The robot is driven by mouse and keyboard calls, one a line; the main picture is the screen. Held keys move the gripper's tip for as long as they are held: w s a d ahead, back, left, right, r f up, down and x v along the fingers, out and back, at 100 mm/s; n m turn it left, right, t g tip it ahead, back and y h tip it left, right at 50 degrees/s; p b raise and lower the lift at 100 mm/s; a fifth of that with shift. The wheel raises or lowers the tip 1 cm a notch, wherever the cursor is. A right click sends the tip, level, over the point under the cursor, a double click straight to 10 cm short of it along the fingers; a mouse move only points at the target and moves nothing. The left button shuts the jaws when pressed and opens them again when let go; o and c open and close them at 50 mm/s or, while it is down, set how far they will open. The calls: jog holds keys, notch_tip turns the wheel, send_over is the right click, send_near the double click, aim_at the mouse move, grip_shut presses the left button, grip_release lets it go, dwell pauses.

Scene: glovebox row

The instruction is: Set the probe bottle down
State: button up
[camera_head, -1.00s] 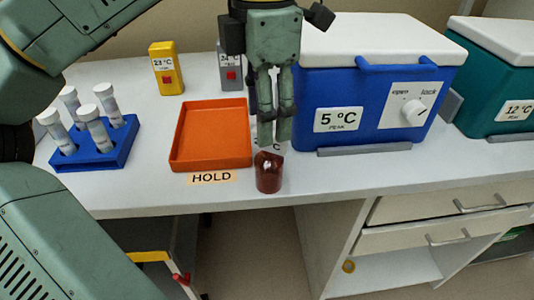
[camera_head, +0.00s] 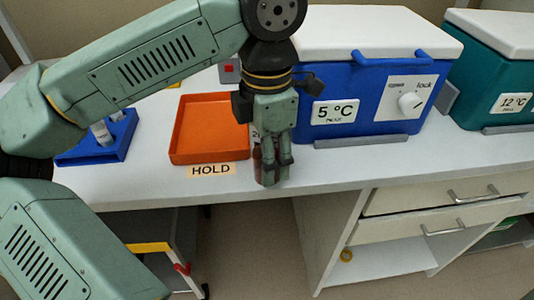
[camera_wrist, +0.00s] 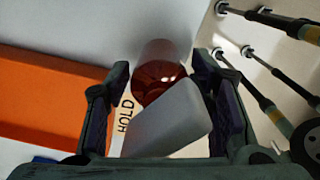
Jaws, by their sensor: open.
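The probe bottle (camera_wrist: 158,68) is dark red-brown and stands on the white bench near its front edge, right of the HOLD label (camera_head: 211,170). My gripper (camera_head: 271,174) is lowered at the bottle and hides most of it in the head view. In the wrist view its fingers are spread, one on each side of the bottle. A pale grey angular piece (camera_wrist: 168,120) lies between the fingers and covers the bottle's near part; I cannot tell whether it belongs to the bottle. Finger contact with the bottle is unclear.
An orange tray (camera_head: 177,157) lies just left of my gripper. A blue 5 °C box (camera_head: 350,85) stands close on the right, a teal box (camera_head: 490,75) beyond it. A blue tube rack (camera_head: 100,153) is partly hidden by my arm. The bench's front edge is near.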

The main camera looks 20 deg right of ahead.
jog(key=shift+c, duration=0.3)
jog(key=c, duration=1)
